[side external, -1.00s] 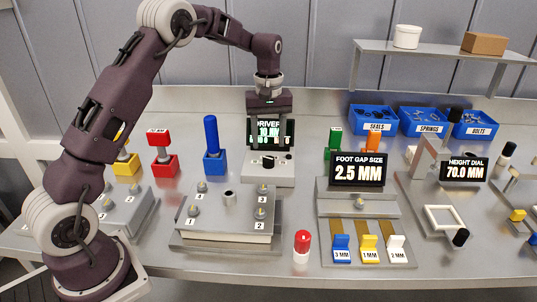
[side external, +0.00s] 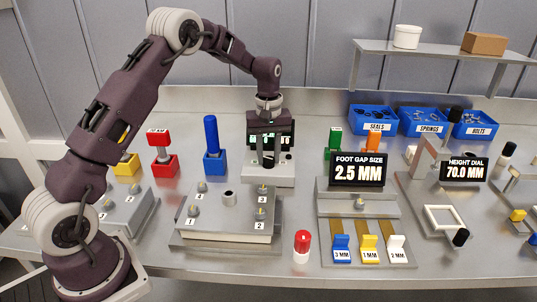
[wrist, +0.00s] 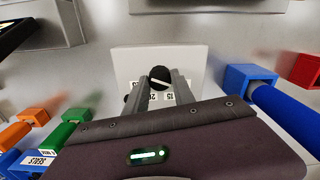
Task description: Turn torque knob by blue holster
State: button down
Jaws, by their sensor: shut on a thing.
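The torque knob (wrist: 159,77) is a round black dial with a white pointer line, on a pale block (side external: 278,178) in front of the driver display (side external: 286,138). My gripper (wrist: 160,82) is shut on the knob, one finger on each side of it in the wrist view; it also shows over the block in the side view (side external: 268,160). Part of the block's printed scale shows between the fingers. The blue holster (side external: 215,162) stands to the left of the block, with a blue driver (side external: 211,132) upright in it. My gripper hides much of the display.
A plate with numbered bolts (side external: 228,212) lies in front of the block. The red holster (side external: 165,166) and yellow holster (side external: 127,166) stand further left. Green (side external: 335,142) and orange (side external: 374,140) holders stand to the right, behind the foot gap display (side external: 359,170).

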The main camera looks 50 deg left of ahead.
aim_at(269, 158)
jog(key=m, duration=0.4)
jog(key=shift+m, duration=2.3)
jog(key=c, duration=1.1)
grip_release()
jog(key=shift+o, duration=0.2)
notch_tip(269, 158, up, 7)
jog(key=shift+r, duration=0.1)
